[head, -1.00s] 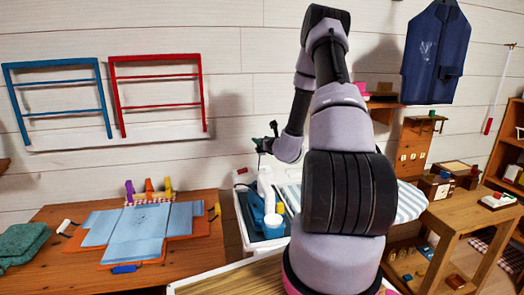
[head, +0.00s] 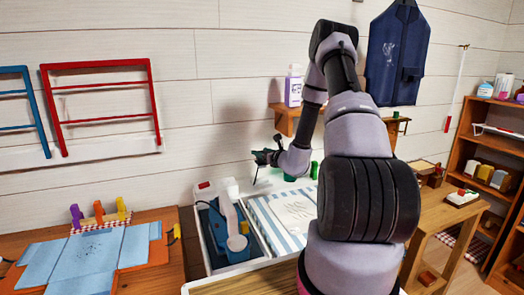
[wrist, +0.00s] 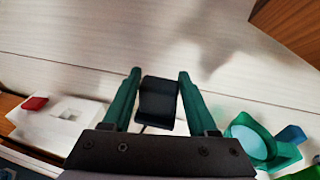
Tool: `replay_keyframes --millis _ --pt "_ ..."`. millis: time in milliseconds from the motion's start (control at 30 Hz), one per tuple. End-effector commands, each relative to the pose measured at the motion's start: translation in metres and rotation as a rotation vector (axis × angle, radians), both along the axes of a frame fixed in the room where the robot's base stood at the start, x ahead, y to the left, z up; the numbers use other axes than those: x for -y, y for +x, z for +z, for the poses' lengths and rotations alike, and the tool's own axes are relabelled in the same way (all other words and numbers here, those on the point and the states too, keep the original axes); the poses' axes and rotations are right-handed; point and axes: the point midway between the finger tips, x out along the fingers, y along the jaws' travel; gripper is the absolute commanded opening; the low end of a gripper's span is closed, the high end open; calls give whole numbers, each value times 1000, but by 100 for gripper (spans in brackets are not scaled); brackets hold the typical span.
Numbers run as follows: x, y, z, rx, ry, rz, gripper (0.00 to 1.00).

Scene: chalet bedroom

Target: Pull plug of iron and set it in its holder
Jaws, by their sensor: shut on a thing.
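My gripper (head: 265,158) is shut on the black plug (wrist: 158,103), which sits between its green fingers (wrist: 158,76) in the wrist view. The plug is held in the air, clear of the white socket box with a red switch (wrist: 62,114). In the head view that box (head: 205,188) is below and left of the gripper. A dark cord hangs under the plug. The blue and white iron (head: 238,243) stands in a tray below the gripper. A green ring-shaped piece (wrist: 256,142) is at lower right in the wrist view; I cannot tell if it is the holder.
A striped ironing surface (head: 262,222) with a pale cloth (head: 293,212) lies right of the iron. A wall shelf (head: 285,120) with a purple-labelled bottle (head: 293,87) is above right. A table with blue cloth (head: 85,260) is at left. A wooden table (head: 440,218) stands at right.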

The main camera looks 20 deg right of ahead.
Motion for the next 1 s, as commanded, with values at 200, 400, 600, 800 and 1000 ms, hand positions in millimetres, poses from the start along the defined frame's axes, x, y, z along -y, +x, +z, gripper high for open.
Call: replay_keyframes --millis 200,400,600,800,1000 --pt "0 0 -14 -1 1 0 2" --pt "0 0 -26 -1 1 -1 2" --pt "0 0 -38 -1 1 0 2" --pt "0 0 -50 -1 2 -1 2" --pt "0 0 -62 0 1 -2 2"
